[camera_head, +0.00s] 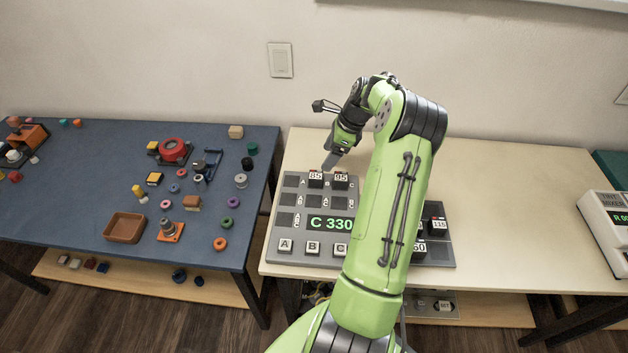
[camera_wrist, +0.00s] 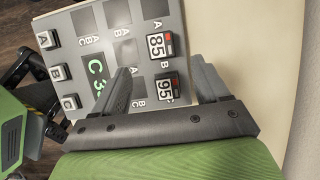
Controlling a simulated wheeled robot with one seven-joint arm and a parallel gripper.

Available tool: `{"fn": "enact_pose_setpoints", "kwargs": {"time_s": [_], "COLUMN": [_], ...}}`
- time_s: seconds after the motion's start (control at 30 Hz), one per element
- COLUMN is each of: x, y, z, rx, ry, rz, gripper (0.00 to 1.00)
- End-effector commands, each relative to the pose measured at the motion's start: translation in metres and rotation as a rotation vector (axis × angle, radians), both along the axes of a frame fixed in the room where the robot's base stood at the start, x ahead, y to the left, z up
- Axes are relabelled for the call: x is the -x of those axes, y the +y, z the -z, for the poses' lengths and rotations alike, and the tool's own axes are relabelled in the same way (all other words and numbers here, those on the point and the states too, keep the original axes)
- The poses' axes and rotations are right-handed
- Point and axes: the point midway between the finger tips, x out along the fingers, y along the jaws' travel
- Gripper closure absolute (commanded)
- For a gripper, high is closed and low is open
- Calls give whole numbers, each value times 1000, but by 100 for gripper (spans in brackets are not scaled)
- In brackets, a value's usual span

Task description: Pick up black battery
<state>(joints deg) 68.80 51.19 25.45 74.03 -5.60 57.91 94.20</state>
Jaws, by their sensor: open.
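Black blocks with white number labels and red marks sit upright in the grey board (camera_head: 300,260). The 85 block (camera_head: 315,179) and the 95 block (camera_head: 341,180) are in its back row. I cannot tell which is the black battery. My gripper (camera_wrist: 165,82) is open and empty, above the back row. In the wrist view, its fingers appear on either side of the 95 block (camera_wrist: 166,88), with the 85 block (camera_wrist: 158,46) just beyond. Contact cannot be told. A 115 block (camera_head: 438,224) stands at the board's right, partly behind my arm.
The board has a green display reading C 330 (camera_head: 330,224) and lettered A, B, C keys (camera_head: 285,246). A blue table (camera_head: 70,190) at left holds many small parts. A white device (camera_head: 608,228) stands at far right. The pale table (camera_head: 500,190) is clear between.

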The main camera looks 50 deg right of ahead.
Motion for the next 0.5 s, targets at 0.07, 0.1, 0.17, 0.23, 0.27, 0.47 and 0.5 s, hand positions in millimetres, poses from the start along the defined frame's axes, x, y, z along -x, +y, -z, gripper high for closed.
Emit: {"fn": "enact_pose_setpoints", "kwargs": {"time_s": [0.07, 0.1, 0.17, 0.23, 0.27, 0.47, 0.5], "x": [-7, -9, -12, -15, -15, -21, -23], "y": [7, 8, 10, 12, 12, 18, 20], "z": [23, 31, 39, 45, 47, 75, 83], "rx": [-3, -1, 0, 1, 1, 0, 0], "ry": [1, 1, 0, 1, 1, 1, 2], "rz": [-4, -4, -3, -3, -3, -4, -5], "gripper": [26, 26, 26, 26, 26, 26, 26]}}
